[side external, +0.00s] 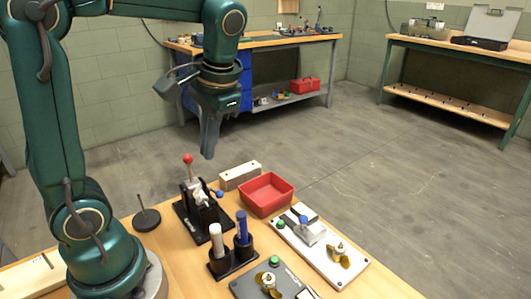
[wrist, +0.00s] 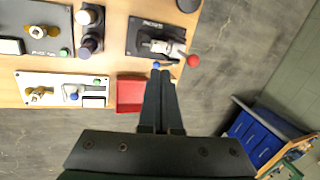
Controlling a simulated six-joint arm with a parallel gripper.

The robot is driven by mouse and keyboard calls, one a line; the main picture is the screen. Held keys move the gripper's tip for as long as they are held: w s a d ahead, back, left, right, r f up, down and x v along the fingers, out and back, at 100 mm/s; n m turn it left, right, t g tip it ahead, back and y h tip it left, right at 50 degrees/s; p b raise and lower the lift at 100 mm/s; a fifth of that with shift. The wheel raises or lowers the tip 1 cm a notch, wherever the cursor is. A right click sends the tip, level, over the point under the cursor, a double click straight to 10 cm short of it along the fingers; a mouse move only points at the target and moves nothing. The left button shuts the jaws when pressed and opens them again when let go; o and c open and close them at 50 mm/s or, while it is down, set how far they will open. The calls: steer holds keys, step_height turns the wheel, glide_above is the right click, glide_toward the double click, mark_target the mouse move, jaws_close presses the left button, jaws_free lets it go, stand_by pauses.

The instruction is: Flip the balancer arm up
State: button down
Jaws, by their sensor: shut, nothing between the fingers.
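A black-based metal mechanism (side external: 205,218) stands on the wooden table; it also shows in the wrist view (wrist: 158,42). It has a lever with a red ball (side external: 188,159), roughly upright in the side view, and a small blue knob (side external: 219,194) low at its side. No readable label tells me which part is the balancer arm. My gripper (side external: 208,152) is shut and empty, pointing down, above and apart from the mechanism. In the wrist view its fingertips (wrist: 161,74) appear close to the blue knob (wrist: 156,66), with the red ball (wrist: 193,61) to their right.
A black holder (side external: 233,260) carries a white and a blue handle. A white plate (side external: 330,262) and a dark plate (side external: 248,288) bear brass propellers. A black disc with a post (side external: 147,219) stands left.

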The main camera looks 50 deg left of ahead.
mark_target(190, 155)
steer(key=shift+s+a+f, duration=0.25)
steer(key=shift+a+f, duration=0.65)
steer(key=shift+a, duration=0.3)
steer(key=shift+s+a+f, duration=0.25)
steer(key=shift+a+f, duration=0.6)
steer(key=shift+a, duration=0.3)
steer(key=shift+a+r+h, duration=0.2)
steer(key=shift+a+h, duration=1.1)
steer(key=a+f+h, duration=0.2)
steer(key=a+f, duration=0.6)
steer(key=a, duration=0.3)
steer(key=shift+f, duration=0.15)
